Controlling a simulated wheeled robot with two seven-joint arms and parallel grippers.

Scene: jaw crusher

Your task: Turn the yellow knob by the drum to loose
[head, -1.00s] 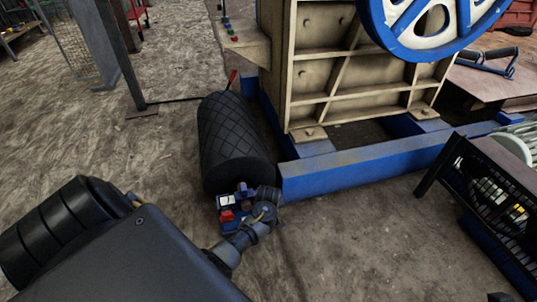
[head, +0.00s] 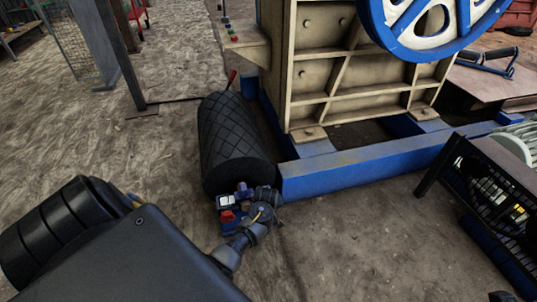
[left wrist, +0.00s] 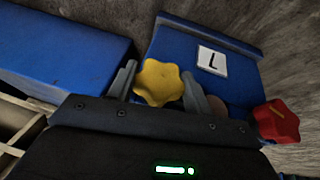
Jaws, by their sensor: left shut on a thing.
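The yellow knob (left wrist: 158,82) has a lobed rim and sits on a blue panel (left wrist: 180,42) in the left wrist view. My left gripper (left wrist: 160,86) has one finger on each side of it and is shut on it. A white plate with a black L (left wrist: 212,61) is beside the knob. In the head view my left gripper (head: 262,197) is at the near end of the black drum (head: 228,140); the yellow knob is hidden there. My right gripper is not in view.
A red knob (left wrist: 276,121) is close to the right finger in the wrist view; it also shows in the head view (head: 227,216). A blue beam (head: 370,168) runs right of the drum. The cream crusher body (head: 350,75) stands behind. Floor in front is clear.

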